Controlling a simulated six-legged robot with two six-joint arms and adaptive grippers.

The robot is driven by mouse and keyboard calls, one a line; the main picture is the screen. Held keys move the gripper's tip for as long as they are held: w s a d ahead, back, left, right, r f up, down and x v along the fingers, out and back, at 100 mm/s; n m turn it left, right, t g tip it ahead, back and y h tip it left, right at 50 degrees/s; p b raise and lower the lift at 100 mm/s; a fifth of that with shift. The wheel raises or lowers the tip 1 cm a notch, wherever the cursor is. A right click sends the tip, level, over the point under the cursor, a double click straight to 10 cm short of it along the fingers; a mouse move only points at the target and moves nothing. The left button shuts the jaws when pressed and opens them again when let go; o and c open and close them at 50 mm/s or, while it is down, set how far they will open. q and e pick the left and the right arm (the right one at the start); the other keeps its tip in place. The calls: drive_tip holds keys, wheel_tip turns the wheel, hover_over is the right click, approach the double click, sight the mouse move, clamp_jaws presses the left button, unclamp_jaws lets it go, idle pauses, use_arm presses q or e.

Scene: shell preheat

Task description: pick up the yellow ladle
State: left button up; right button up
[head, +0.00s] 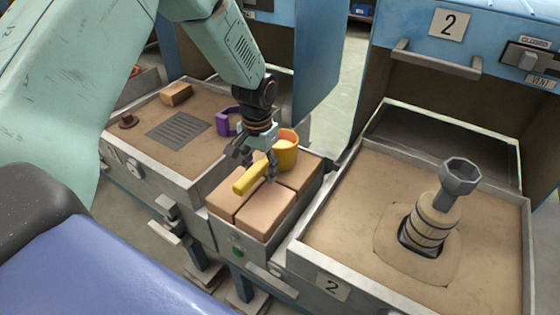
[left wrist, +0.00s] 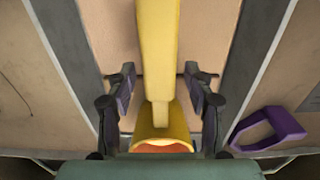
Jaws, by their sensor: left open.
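The yellow ladle lies on a block of tan bricks between two sand trays, its handle (head: 251,178) toward the front and its cup (head: 285,153) at the back. My left gripper (head: 258,165) is over the ladle, pointing down. In the left wrist view the ladle's handle (left wrist: 158,55) runs between the two fingers (left wrist: 159,95), with a visible gap on each side. The gripper is open. The cup (left wrist: 163,138) shows at the bottom of that view, partly hidden by the gripper's body. My right gripper is not in view.
A purple bracket-shaped thing (head: 226,122) stands close behind the gripper; it shows in the left wrist view (left wrist: 268,130). The left tray (head: 187,152) holds a brick (head: 176,93) and a grate (head: 178,131). The right tray (head: 350,190) holds a banded post with a hexagonal grey head (head: 461,174).

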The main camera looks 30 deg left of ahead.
use_arm(q)
drive_tip(key=shift+s+a, duration=0.1)
drive_tip(key=shift+w+d, duration=0.2)
drive_tip(key=c, duration=0.4)
drive_tip(key=shift+s+a, duration=0.15)
drive_tip(key=c, duration=0.4)
drive_tip(key=shift+w, duration=0.2)
clamp_jaws()
